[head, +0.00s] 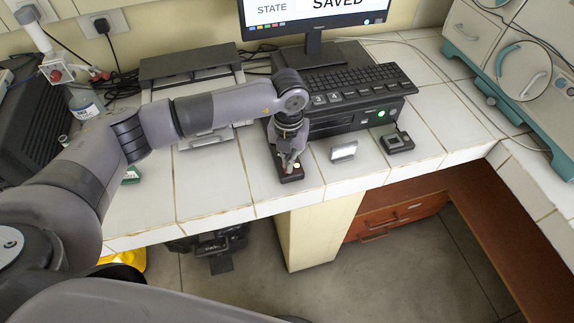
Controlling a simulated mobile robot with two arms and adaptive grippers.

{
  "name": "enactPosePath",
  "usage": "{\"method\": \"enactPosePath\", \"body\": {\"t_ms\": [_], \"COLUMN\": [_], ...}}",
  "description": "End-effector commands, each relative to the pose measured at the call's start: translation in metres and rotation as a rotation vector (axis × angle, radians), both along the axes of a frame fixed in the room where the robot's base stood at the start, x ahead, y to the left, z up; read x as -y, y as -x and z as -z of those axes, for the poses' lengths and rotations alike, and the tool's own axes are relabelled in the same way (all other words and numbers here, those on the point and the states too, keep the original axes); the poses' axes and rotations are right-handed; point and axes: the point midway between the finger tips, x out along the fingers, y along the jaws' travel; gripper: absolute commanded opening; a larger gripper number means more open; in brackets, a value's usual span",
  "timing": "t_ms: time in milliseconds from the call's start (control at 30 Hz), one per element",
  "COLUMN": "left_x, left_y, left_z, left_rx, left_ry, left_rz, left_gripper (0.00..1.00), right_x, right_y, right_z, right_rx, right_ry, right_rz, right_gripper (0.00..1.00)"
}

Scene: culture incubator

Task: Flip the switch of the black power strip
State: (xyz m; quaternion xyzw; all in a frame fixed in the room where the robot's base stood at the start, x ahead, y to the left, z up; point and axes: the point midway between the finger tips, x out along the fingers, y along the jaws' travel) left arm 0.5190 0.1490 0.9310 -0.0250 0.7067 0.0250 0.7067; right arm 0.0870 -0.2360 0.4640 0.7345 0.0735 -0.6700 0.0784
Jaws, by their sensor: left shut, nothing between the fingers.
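A small black block with a reddish top, which I take to be the black power strip (291,177), lies near the front edge of the white tiled bench. A bright whitish spot shows on its top right. My left gripper (289,163) points down over it from behind, shut and empty, with its fingertips at or just above its top. The fingers hide part of the block, so I cannot tell whether they touch it or how its switch is set. My right gripper is not in view.
A black device (340,119) with a green light stands behind, under a keyboard (345,82) and near a monitor (312,15). A small silver block (344,151) and a small dark device (397,143) lie to the right. A teal-trimmed white machine (520,75) stands far right.

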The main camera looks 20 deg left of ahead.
Motion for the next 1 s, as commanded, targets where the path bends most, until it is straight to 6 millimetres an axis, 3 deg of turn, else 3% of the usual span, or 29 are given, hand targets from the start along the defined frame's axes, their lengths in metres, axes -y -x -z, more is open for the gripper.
{"method": "enactPosePath", "body": {"t_ms": [1000], "left_x": [0.0], "left_y": [0.0], "left_z": [0.016], "left_rx": [0.0], "left_ry": [0.0], "left_rz": [0.0], "left_gripper": [0.0], "right_x": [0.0], "right_y": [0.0], "right_z": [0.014], "right_rx": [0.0], "right_ry": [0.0], "right_rz": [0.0], "right_gripper": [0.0]}}
